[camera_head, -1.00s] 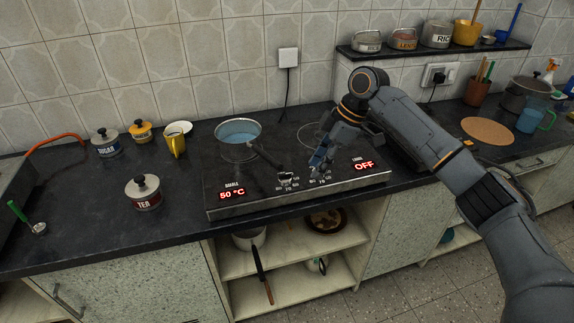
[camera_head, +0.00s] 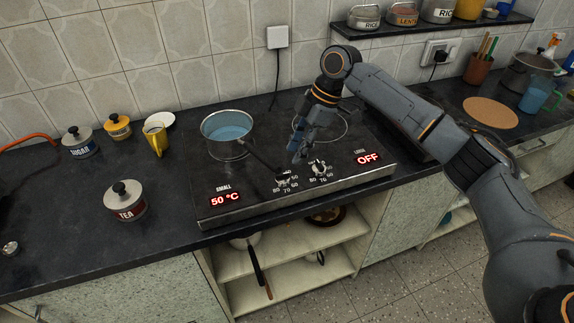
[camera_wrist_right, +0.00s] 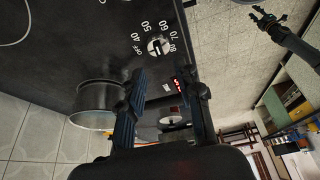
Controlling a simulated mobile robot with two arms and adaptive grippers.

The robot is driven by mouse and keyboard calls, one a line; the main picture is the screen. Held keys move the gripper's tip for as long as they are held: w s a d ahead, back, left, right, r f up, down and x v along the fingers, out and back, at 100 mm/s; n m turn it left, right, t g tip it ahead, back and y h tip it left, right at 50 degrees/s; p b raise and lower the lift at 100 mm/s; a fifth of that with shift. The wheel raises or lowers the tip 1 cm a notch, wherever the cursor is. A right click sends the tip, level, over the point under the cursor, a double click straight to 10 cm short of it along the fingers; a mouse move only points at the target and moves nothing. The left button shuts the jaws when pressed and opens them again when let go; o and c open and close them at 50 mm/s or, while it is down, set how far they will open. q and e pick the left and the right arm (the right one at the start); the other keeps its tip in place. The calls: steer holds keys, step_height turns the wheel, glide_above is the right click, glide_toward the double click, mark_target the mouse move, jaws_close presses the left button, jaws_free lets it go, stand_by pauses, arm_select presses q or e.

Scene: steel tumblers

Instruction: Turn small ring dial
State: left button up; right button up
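The small ring dial (camera_head: 283,180) is on the front of the black cooktop, right of the SMALL display (camera_head: 225,199), which reads 50 °C. The pot handle (camera_head: 263,157) ends close to it. The large ring dial (camera_head: 318,167) is to its right; the LARGE display (camera_head: 367,158) reads OFF. My right gripper (camera_head: 298,157) is above the cooktop, behind the dials and apart from them. In the wrist view its fingers (camera_wrist_right: 165,85) are spread and empty. One dial (camera_wrist_right: 158,46) shows beyond them; I cannot tell surely which. My left gripper (camera_wrist_right: 265,17) is small and far off there.
A pot of bluish liquid (camera_head: 228,128) stands on the small ring, its handle reaching toward the dials. The large ring (camera_head: 319,126) is empty. The tea jar (camera_head: 125,202) and yellow mug (camera_head: 155,140) stand left.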

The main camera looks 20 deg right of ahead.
mark_target(284, 173)
steer(key=x, duration=0.7)
steer(key=shift+w, duration=0.1)
jaws_close()
